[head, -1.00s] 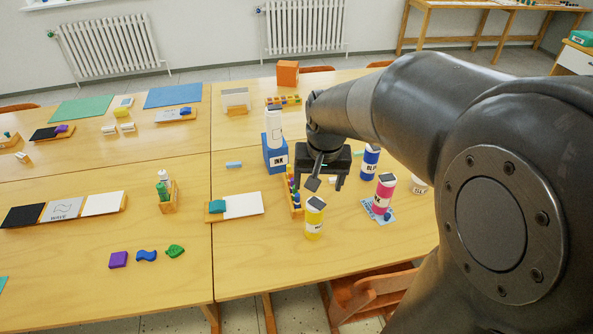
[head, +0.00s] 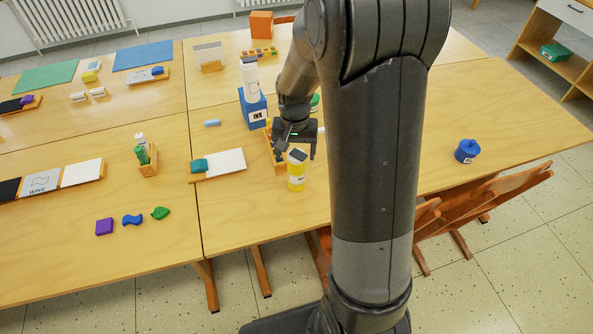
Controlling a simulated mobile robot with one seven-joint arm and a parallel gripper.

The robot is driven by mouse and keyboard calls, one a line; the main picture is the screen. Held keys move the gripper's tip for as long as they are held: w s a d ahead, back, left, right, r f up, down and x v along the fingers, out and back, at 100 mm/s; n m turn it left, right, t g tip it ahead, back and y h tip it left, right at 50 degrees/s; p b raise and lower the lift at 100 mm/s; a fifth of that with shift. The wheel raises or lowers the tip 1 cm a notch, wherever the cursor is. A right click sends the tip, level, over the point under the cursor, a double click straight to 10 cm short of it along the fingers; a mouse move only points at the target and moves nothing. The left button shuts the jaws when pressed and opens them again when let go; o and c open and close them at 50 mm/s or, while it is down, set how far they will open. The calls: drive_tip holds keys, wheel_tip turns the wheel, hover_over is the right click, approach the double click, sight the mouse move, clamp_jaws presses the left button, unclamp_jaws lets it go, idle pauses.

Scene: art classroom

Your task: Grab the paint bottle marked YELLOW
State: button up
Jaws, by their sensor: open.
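The yellow paint bottle (head: 297,172) stands upright near the front edge of the right-hand table. It has a dark, slanted-looking top and a white label too small to read here. My gripper (head: 298,155) points down just behind and above the bottle, with its fingers apart and nothing seen between them. One finger appears close to the bottle's top; I cannot tell whether they touch.
A blue INK box (head: 253,109) with a white bottle (head: 249,76) stands behind left. A wooden tray with a white sheet (head: 228,162) lies left of the bottle. A blue pot (head: 467,151) stands at right. My arm hides the table between. Chairs (head: 480,200) stand in front.

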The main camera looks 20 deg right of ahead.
sight(297, 171)
drive_tip(key=f, duration=0.6)
drive_tip(key=shift+d+f, duration=0.2)
drive_tip(key=shift+d, duration=0.05)
drive_tip(key=c, duration=1.3)
